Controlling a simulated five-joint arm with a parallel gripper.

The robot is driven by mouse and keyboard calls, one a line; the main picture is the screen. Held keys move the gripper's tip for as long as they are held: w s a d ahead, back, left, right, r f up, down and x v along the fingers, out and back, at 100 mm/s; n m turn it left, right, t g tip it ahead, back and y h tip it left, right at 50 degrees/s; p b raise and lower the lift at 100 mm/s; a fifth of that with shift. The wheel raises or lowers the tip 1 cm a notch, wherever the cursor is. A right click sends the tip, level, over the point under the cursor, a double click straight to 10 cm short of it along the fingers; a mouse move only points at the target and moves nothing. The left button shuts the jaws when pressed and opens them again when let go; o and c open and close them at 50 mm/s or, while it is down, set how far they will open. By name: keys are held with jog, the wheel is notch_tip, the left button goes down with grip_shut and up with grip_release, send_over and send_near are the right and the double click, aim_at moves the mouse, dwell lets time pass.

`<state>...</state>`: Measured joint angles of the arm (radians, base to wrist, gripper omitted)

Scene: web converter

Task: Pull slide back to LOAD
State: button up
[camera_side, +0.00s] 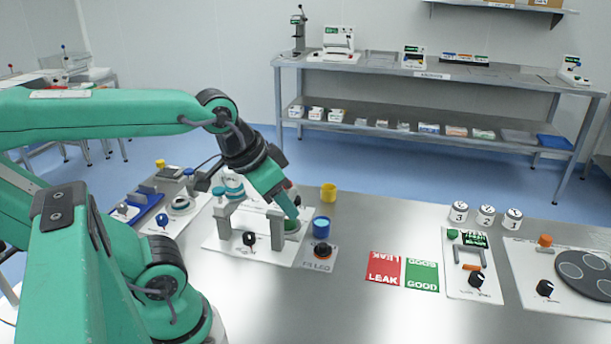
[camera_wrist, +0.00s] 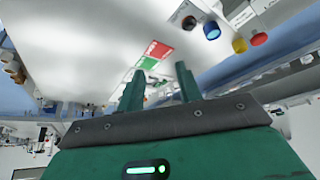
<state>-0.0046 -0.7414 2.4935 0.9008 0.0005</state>
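My gripper (camera_side: 292,212) points down and to the right over the right end of a white fixture plate (camera_side: 222,243) in the side view. In the wrist view my gripper (camera_wrist: 158,82) has its two green fingers apart, with nothing held between them. The fixture has grey posts (camera_side: 224,221) and a black-knobbed lever (camera_side: 249,239). A round green part (camera_side: 291,226) shows by the fingertips; I cannot tell whether they touch it. I cannot make out which part is the slide or any LOAD mark, and my gripper hides some of the fixture.
A yellow cup (camera_side: 328,193) is behind. A red LEAK card (camera_side: 384,267) and green GOOD card (camera_side: 421,268) lie further right. The front table is clear.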

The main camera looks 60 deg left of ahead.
jog(key=shift+o, duration=1.2)
jog(key=shift+w+a, duration=0.15)
jog(key=shift+w, duration=0.1)
jog(key=w+a+f+n+g, duration=0.1)
jog(key=w+a+n+g, duration=0.2)
jog(key=w+a, duration=0.85)
jog(key=w+a+f+n, duration=0.1)
jog(key=a+f, duration=0.2)
jog(key=a, duration=0.2)
jog(key=w+a+f+n+g, duration=0.1)
jog(key=w+a+f, duration=0.1)
jog(key=a+f, duration=0.2)
jog(key=w+a+f+g, duration=0.1)
jog(key=w+a+f, duration=0.1)
jog(key=a+f, duration=0.2)
jog(key=shift+w+a+n, duration=0.1)
jog(key=shift+a+n, duration=0.3)
jog(key=shift+a, duration=0.7)
jog(key=shift+a+f+g, duration=0.3)
jog(key=shift+a, duration=0.05)
jog(key=shift+f, duration=0.1)
jog(key=shift+f, duration=3.8)
